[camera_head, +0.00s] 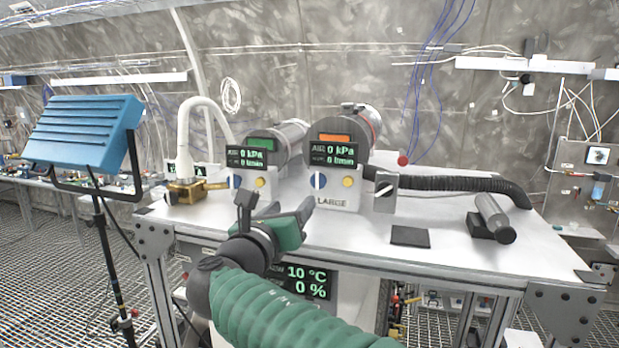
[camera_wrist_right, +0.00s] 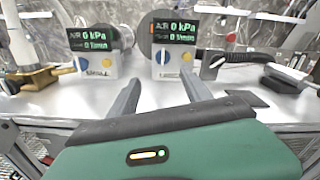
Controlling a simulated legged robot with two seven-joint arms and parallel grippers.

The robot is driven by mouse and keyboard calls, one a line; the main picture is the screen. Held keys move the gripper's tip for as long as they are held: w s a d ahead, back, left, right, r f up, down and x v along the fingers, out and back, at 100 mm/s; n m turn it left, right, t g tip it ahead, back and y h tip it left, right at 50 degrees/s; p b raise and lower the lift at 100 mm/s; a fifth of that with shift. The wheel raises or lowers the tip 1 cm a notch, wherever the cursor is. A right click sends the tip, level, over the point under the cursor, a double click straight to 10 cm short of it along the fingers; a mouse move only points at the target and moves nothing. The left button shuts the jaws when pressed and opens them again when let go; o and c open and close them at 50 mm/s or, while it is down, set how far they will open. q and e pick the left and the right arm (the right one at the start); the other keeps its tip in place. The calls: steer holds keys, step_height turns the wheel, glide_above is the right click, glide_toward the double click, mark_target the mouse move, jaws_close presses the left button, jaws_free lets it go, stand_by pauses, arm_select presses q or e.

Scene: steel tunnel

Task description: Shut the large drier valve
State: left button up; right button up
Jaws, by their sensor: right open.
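The large drier (camera_head: 345,125) is a grey cylinder with an orange panel, at the back middle of the white table. My right gripper (camera_head: 277,206) is open and empty near the table's front edge, apart from the knob. In the right wrist view its fingers (camera_wrist_right: 162,90) point at the large drier's base. My left gripper is out of view.
A smaller drier (camera_head: 280,140) with similar knobs stands left of the large one. A brass fitting with a white hose (camera_head: 187,190) is further left. A grey switch box (camera_head: 385,192), black hose (camera_head: 460,184) and grey cylinder (camera_head: 492,217) are to the right. A blue panel (camera_head: 88,130) stands at left.

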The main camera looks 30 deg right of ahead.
mark_target(318, 184)
steer(key=p+x, duration=0.2)
steer(key=x, duration=0.3)
steer(key=p+x, duration=0.2)
steer(key=x, duration=0.3)
steer(key=p+x, duration=0.2)
steer(key=x, duration=0.2)
steer(key=shift+d+f, duration=0.25)
steer(key=shift+d, duration=0.35)
steer(key=shift+w+d+p, duration=0.15)
steer(key=shift+w+p, duration=0.1)
steer(key=shift+p, duration=0.05)
steer(key=shift+f, duration=0.1)
steer(key=shift+s+a, duration=0.2)
steer(key=shift+a, duration=0.35)
steer(key=c, duration=0.3)
steer(key=shift+d, duration=0.3)
steer(key=c, duration=0.9)
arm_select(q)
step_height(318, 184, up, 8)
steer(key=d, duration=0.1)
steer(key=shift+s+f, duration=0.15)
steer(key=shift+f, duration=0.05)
arm_select(e)
steer(key=shift+a, duration=0.1)
jaws_close()
